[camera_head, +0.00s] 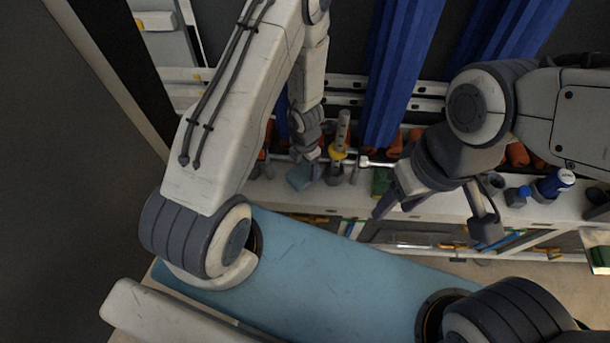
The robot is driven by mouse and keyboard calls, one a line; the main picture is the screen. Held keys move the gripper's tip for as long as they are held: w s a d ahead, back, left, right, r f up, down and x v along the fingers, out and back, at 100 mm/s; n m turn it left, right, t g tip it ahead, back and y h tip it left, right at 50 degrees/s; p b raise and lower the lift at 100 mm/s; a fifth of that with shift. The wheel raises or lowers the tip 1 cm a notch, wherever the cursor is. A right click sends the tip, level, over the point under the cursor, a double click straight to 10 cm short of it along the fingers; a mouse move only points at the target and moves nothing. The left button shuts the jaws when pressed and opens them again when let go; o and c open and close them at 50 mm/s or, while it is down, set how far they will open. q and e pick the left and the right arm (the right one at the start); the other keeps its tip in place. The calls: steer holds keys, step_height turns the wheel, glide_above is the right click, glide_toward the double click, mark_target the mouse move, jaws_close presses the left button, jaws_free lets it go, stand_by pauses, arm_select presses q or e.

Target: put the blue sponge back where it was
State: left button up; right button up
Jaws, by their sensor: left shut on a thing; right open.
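The blue sponge (300,178) is a small dull-blue block at the shelf, near its back left part. My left gripper (304,158) comes down from above and is shut on the sponge, which shows below the fingers. I cannot tell whether the sponge touches the shelf surface. My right gripper (434,221) is open and empty, its fingers spread apart over the front of the shelf, to the right of the sponge.
A yellow-banded grey tool (338,152) stands just right of the sponge. A green block (381,182) lies further right. A blue bottle (555,183) and a small blue-topped block (517,195) are at the right. Blue curtains (400,70) hang behind the shelf (285,197).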

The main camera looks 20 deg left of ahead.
mark_target(305, 171)
arm_select(q)
step_height(305, 171, down, 3)
steer(key=shift+f+b, duration=0.1)
steer(key=shift+b, duration=0.95)
steer(key=shift+r, duration=0.2)
steer(key=o, duration=1.2)
steer(key=shift+f, duration=0.15)
steer(key=shift+o, duration=1.3)
step_height(305, 171, up, 12)
steer(key=p, duration=1.2)
steer(key=shift+r, duration=0.2)
